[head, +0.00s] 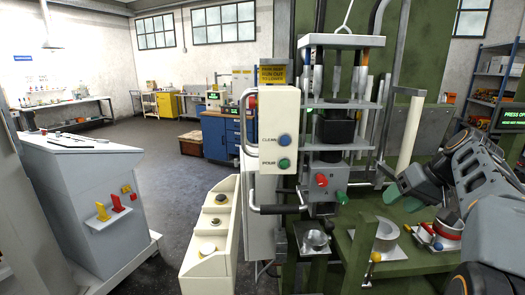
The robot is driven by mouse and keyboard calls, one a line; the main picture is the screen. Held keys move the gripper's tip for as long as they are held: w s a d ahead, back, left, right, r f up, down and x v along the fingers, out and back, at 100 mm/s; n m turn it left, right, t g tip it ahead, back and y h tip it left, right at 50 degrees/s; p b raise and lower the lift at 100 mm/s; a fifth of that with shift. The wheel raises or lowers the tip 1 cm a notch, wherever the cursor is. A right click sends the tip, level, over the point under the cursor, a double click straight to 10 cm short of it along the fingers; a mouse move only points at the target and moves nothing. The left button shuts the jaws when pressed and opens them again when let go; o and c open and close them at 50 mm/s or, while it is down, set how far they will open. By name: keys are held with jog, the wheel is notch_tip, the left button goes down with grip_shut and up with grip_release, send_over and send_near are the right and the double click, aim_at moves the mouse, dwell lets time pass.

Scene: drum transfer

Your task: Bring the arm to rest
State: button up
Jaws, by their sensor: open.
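My arm comes in from the right edge in the head view, grey and black, bent at the elbow. My gripper (397,187) is at its left end, with greenish fingertips in front of the green machine frame. The fingers look apart, and I see nothing held between them. The gripper hangs above the green bench (355,262), apart from the red and green knobs to its left. The lower part of the arm covers some of the bench's right side.
A cream box with CLEAN and POUR buttons (279,130) stands left of the gripper. Grey floor (160,165) is open between.

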jog(key=s+a+f+m+h, duration=0.1)
jog(key=s+f+m+h, duration=0.25)
jog(key=f, duration=0.65)
jog(key=s+a+f+n, duration=0.2)
jog(key=s+a+f, duration=0.1)
jog(key=s+a, duration=0.3)
jog(key=s+a+f+n+h, duration=0.1)
jog(key=s+a+f, duration=0.3)
jog(key=a, duration=0.5)
jog(key=shift+s+a+n, duration=0.25)
jog(key=shift+s+n, duration=0.3)
jog(key=shift+s, duration=0.35)
dwell(1.9)
